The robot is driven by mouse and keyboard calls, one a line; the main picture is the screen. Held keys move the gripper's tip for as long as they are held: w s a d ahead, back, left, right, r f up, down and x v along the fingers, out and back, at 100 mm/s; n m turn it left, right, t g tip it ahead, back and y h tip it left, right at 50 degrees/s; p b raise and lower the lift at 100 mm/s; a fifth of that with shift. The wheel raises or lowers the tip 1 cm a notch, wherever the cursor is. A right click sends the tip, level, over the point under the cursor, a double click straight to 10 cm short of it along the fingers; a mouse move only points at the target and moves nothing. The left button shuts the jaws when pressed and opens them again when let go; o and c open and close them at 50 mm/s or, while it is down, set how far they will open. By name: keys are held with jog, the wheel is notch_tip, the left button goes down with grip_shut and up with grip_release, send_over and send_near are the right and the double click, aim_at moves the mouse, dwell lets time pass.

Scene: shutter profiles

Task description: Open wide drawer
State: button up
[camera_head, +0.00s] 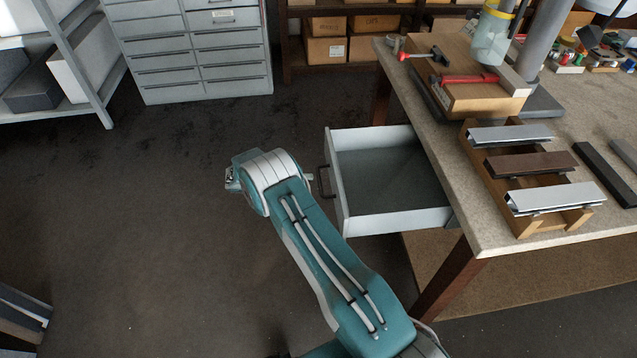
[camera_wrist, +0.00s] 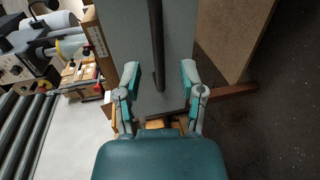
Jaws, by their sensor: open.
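The wide drawer (camera_head: 345,195) is grey-white and stands pulled out from under the workbench, empty as far as I see. Its dark bar handle (camera_head: 324,181) is on its left-facing front. In the wrist view the handle (camera_wrist: 157,45) runs upright in the picture, in front of the grey drawer front (camera_wrist: 122,35). My gripper (camera_wrist: 160,74) is open, with one teal fingertip on each side of the handle's lower end. A gap shows on both sides. In the head view my teal arm hides most of the gripper, just left of the handle.
The workbench (camera_head: 440,150) carries a wooden block with red-handled tools (camera_head: 470,95) and a wooden rack (camera_head: 505,205) with metal profiles. A grey drawer cabinet (camera_head: 190,50) and a shelf (camera_head: 75,60) stand at the back left. The floor left of the drawer is clear.

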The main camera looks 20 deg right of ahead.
jog(key=v, duration=0.6)
jog(key=shift+a, duration=0.2)
jog(key=shift+w, duration=0.1)
